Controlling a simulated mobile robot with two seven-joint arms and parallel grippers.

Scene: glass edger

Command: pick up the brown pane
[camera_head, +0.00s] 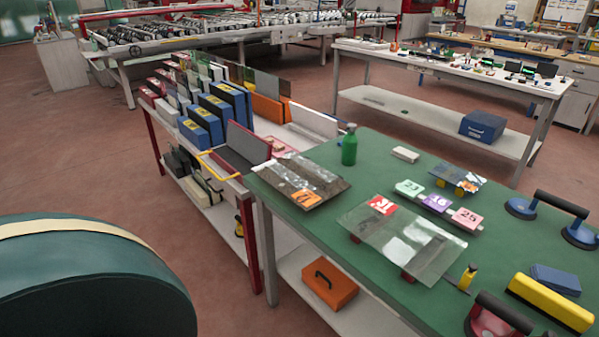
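A brownish, glossy pane (300,181) lies flat at the near left part of the green table (374,157), with an orange label on its near edge. Bright reflections cover part of its face. A clear pane (401,240) with a red label lies to its right, apart from it, on dark red supports. Another brown-tinted pane (236,72) stands upright in the rack, partly hidden by its neighbours. Neither of my grippers is in view.
A green bottle (349,145) stands just behind the brownish pane. The rack (152,128) of panes and blue boxes adjoins the table's left.

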